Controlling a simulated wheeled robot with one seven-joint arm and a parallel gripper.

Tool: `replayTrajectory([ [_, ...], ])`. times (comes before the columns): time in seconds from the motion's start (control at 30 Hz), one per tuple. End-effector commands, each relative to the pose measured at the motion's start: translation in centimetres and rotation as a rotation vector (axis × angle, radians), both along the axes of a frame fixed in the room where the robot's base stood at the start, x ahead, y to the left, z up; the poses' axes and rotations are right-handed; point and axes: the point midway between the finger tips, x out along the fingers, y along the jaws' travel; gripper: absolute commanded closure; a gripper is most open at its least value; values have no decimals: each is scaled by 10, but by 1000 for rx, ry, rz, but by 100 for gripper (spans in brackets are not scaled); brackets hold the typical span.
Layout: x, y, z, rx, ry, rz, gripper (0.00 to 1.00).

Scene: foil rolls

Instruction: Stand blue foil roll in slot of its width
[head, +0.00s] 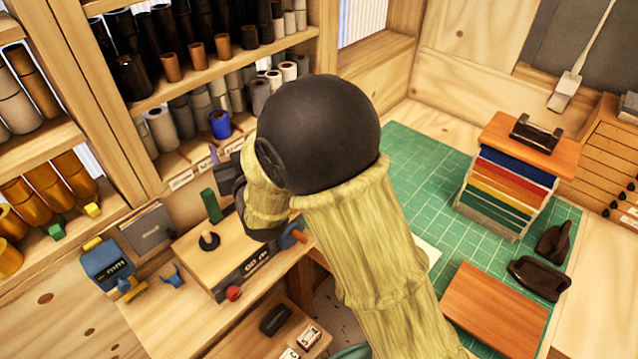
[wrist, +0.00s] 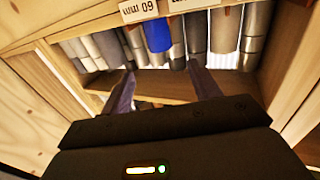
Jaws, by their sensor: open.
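The blue foil roll (head: 220,124) stands upright at the front of the lower shelf row, among grey and silver rolls. In the wrist view the blue roll (wrist: 157,35) shows beyond my fingertips, roughly midway between them sideways. My gripper (wrist: 160,75) is open, with nothing between its two dark fingers. In the head view my gripper (head: 222,163) is in front of and below the blue roll, apart from it, and partly hidden by my arm. Whether the roll sits fully in a slot cannot be told.
White width labels (head: 181,180) line the shelf edge; one in the wrist view (wrist: 142,9) reads 60 mm, upside down. A wooden box with a black knob (head: 208,240) sits below on the bench.

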Motion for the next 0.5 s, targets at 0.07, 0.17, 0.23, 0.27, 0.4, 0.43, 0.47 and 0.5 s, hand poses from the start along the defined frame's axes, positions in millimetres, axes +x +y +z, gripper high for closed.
replayTrajectory([
  [0.07, 0, 0, 0, 0, 1, 0, 38],
  [0.17, 2, -6, -1, -8, 17, -7, 38],
  [0.23, 6, -18, -4, -23, 54, -22, 38],
  [0.27, 8, -26, -7, -33, 78, -30, 38],
  [0.4, 15, -77, -24, -95, 242, -86, 38],
  [0.43, 15, -91, -28, -110, 287, -101, 38],
  [0.47, 13, -105, -33, -125, 330, -115, 38],
  [0.5, 10, -123, -39, -145, 391, -132, 38],
])
